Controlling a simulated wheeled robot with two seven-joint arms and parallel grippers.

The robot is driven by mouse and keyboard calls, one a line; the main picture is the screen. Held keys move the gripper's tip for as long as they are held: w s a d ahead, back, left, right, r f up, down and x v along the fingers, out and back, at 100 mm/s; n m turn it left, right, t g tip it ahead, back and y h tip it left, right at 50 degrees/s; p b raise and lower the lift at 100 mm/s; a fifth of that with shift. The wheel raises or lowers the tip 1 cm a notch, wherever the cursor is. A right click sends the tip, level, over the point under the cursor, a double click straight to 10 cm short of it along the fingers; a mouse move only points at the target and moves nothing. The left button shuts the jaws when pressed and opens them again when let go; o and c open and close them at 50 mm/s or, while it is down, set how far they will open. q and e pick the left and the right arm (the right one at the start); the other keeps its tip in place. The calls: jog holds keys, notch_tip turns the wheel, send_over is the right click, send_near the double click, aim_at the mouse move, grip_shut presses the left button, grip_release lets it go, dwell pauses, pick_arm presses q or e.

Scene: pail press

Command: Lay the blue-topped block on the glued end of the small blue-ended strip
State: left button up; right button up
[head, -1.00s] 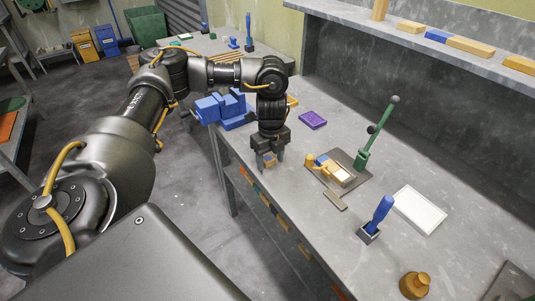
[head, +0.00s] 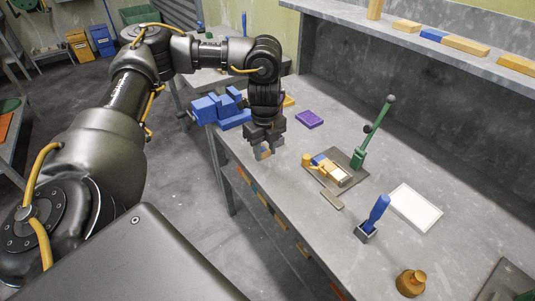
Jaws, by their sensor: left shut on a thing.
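My left gripper (head: 264,153) is shut on a small wooden block (head: 265,154) near the bench's left edge, seemingly a little above the top. The fingers hide much of the block, and its top colour is hard to make out. Glue on the strip is too small to tell. My right gripper is not in view.
A yellow-brown knobbed piece (head: 308,160) stands at the press's left.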

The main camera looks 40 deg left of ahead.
pick_arm(q)
jog(key=s+d+r, duration=0.3)
jog(key=s+r, duration=0.4)
jog(key=s, duration=0.4)
jog(key=shift+s+d+r, duration=0.3)
jog(key=shift+d, duration=0.05)
jog(key=w+d+r+n, duration=0.4)
jog(key=w+d+n, duration=0.5)
jog(key=n, duration=0.9)
jog(key=shift+w+d+r, duration=0.15)
jog(key=shift+w+d, duration=0.1)
jog(key=shift+d, duration=0.9)
